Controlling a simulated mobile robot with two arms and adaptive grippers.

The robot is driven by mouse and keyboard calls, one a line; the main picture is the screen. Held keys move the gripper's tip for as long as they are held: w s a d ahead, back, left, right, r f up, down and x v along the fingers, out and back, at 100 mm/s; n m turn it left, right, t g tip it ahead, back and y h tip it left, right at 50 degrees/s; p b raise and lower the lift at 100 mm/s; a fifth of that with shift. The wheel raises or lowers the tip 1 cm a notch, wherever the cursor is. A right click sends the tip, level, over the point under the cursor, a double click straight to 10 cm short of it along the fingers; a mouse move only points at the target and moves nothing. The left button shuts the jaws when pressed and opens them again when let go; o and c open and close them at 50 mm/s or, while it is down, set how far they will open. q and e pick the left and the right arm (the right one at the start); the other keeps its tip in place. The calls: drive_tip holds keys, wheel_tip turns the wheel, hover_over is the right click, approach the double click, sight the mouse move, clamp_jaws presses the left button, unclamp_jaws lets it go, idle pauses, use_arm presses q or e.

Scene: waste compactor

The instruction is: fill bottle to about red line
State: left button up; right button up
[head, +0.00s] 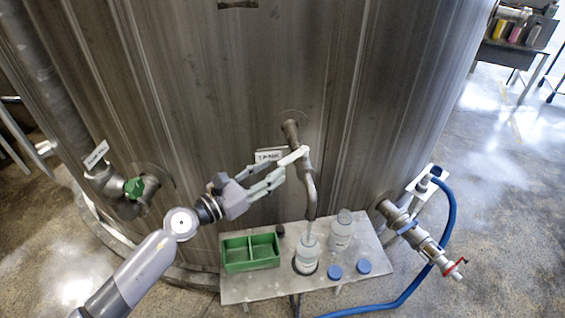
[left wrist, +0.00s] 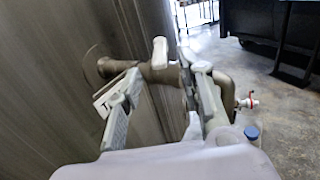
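My left gripper (head: 283,167) is open beside the tap. In the left wrist view its two fingers (left wrist: 160,90) are spread apart, with the handle beyond them. Contact with the handle is unclear. My right gripper is not in view.
The metal shelf (head: 260,290) also holds a second bottle (head: 341,230), two blue caps (head: 335,271) and a green divided tray (head: 250,252). A green-handled valve (head: 134,188) is at left. A blue hose (head: 450,215) and a red-handled valve (head: 455,268) are at right.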

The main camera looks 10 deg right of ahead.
use_arm(q)
drive_tip(key=v, duration=0.5)
drive_tip(key=shift+s+a, duration=0.25)
drive_tip(key=shift+a, duration=0.05)
